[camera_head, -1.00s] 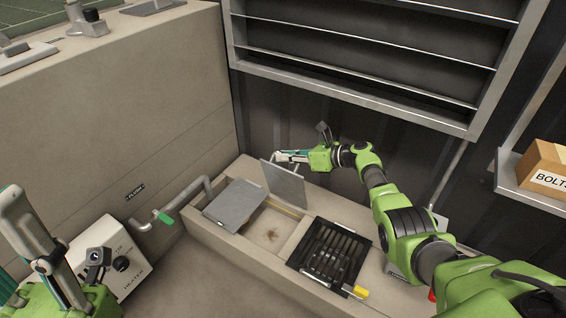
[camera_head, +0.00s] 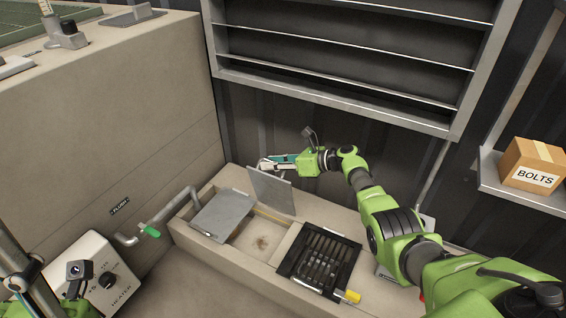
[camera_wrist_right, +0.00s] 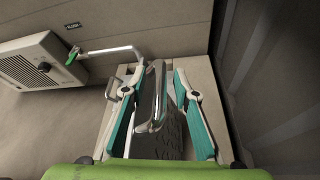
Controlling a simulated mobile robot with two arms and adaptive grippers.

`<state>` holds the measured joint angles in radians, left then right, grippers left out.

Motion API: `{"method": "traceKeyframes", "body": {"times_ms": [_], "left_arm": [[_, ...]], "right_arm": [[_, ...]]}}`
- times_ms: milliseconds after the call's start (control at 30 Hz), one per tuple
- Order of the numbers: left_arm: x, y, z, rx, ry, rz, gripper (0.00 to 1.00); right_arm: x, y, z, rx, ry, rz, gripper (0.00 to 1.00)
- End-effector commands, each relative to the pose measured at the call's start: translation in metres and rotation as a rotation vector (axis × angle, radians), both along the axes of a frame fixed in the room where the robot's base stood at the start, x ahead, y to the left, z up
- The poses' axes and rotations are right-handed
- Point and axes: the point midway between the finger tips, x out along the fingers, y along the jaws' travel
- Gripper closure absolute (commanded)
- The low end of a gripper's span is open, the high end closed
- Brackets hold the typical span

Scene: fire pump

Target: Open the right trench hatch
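The right trench hatch (camera_head: 271,192) is a grey plate standing steeply raised above the long beige trench, its opening uncovered beside it. My right gripper (camera_head: 266,164) is at the hatch's upper far side. In the right wrist view its two teal-and-grey fingers (camera_wrist_right: 160,80) are spread apart, with the hatch's metal handle (camera_wrist_right: 157,102) between them. I see a gap between fingers and handle. The left trench hatch (camera_head: 223,214) lies as a grey plate over the trench's left end, slightly tilted. My left gripper (camera_head: 22,282) is cut off at the left edge; its fingers are unclear.
A dark grate (camera_head: 320,262) with a yellow tab (camera_head: 347,296) is set right of the opening. A pipe with a green handle (camera_head: 150,231) and a white heater box (camera_head: 103,280) stand at left. A shelf rack (camera_head: 330,92) hangs behind; a BOLTS box (camera_head: 533,166) sits at right.

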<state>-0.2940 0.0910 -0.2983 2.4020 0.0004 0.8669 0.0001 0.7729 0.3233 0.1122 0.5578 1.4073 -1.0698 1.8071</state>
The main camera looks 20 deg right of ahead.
Motion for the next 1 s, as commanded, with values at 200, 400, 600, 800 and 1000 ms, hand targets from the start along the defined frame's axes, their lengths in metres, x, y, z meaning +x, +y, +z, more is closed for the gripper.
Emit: {"method": "traceKeyframes", "body": {"times_ms": [200,400,600,800,1000], "left_arm": [[-0.001,0.000,0.001,0.001,-0.002,-0.001,0.60],[-0.001,0.000,0.001,0.002,-0.004,-0.002,0.60],[-0.002,0.000,0.001,0.002,-0.005,-0.003,0.60],[-0.002,0.000,0.001,0.002,-0.005,-0.003,0.60],[-0.002,0.000,0.001,0.002,-0.005,-0.003,0.60]], "right_arm": [[-0.014,-0.014,0.006,-0.003,0.000,-0.002,0.72],[-0.039,-0.039,0.019,-0.005,0.001,-0.003,0.72],[-0.064,-0.063,0.033,-0.004,0.001,-0.003,0.72],[-0.077,-0.075,0.040,-0.002,0.001,-0.002,0.72],[-0.080,-0.077,0.042,-0.001,0.002,-0.001,0.72]]}}
